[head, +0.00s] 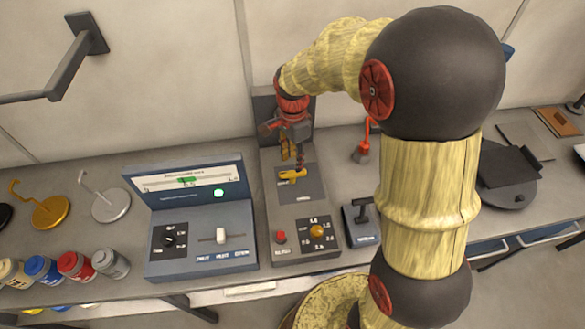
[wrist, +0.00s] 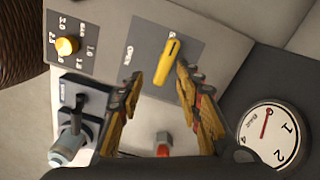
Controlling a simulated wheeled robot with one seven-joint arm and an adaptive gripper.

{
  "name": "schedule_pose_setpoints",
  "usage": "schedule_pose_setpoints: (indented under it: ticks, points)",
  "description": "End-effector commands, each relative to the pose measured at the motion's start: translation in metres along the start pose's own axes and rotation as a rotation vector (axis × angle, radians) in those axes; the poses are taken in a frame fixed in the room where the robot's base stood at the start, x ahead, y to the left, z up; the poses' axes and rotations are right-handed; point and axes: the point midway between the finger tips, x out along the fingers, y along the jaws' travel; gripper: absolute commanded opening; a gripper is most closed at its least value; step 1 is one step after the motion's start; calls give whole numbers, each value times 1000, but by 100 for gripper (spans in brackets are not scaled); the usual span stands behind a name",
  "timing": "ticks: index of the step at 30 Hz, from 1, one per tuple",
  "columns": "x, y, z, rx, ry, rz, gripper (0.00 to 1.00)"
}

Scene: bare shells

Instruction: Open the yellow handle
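The yellow handle (head: 292,175) is a small lever on a dark grey panel of the tall grey console. In the wrist view the yellow handle (wrist: 169,60) shows just beyond and between the fingertips. The word OPEN is printed on the panel to its left there, and a partly covered label is at its far end. My gripper (head: 290,155) is above the handle in the head view. In the wrist view my gripper (wrist: 160,75) is open, a finger to each side, with nothing held. I cannot tell whether a finger touches the handle.
The console also has a yellow knob (head: 317,231) and a red button (head: 280,237). A grey box with a slider (head: 221,237) stands left, and a small lever box (head: 361,222) right. A round white dial (wrist: 272,135) is at right in the wrist view.

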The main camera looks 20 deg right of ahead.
Motion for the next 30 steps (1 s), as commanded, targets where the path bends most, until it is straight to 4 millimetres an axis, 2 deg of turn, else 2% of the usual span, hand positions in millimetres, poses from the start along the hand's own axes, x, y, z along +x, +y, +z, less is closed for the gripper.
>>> schedule_pose_setpoints:
  ticks: [2,6,11,14,24,30]
  points:
    - [-7,-8,-2,135,3,-20,35]
    - [-7,-9,-2,313,1,-23,35]
    - [-5,-9,-2,392,0,-23,35]
    - [4,-9,-2,397,0,-22,35]
    - [55,-10,-2,395,0,-22,35]
    - [69,-11,-2,394,0,-24,35]
